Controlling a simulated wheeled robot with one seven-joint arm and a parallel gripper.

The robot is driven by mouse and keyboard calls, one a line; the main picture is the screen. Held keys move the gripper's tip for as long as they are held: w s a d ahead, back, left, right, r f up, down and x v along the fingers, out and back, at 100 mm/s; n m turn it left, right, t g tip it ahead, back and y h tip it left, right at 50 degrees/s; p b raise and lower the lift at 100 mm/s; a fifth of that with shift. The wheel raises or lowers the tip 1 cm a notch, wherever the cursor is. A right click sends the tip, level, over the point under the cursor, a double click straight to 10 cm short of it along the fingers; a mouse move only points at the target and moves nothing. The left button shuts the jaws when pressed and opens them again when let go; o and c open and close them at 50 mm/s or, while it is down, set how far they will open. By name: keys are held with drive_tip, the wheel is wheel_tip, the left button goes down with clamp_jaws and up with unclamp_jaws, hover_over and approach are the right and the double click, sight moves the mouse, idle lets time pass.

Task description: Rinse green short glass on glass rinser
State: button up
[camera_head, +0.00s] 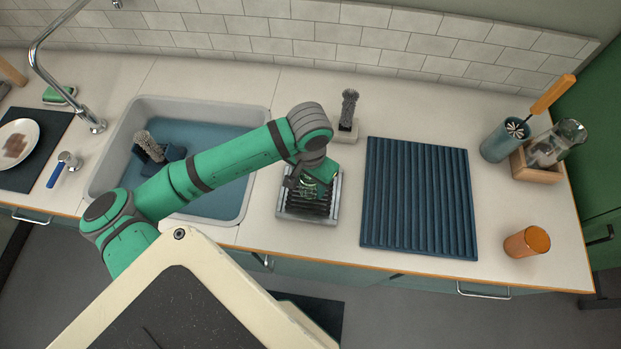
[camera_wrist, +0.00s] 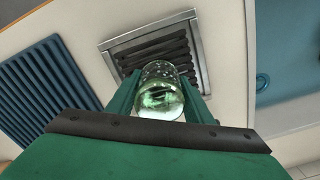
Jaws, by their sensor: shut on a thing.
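The green short glass (camera_wrist: 160,94) is clear with a green tint. My gripper (camera_wrist: 159,90) is shut on it, one finger on each side, and the glass shows between the fingers in the wrist view. In the head view my gripper (camera_head: 308,185) is over the glass rinser (camera_head: 310,213), a square metal-framed tray with dark slats, and hides much of the glass. The rinser also shows behind the glass in the wrist view (camera_wrist: 152,28). I cannot tell whether the glass touches the slats.
A blue ribbed drying mat (camera_head: 418,198) lies right of the rinser, and the sink (camera_head: 246,125) is on the left under my arm. A brush on a stand (camera_head: 347,118) is behind the rinser.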

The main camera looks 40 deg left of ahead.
drive_tip(key=shift+r, duration=2.65)
drive_tip(key=shift+w, duration=0.1)
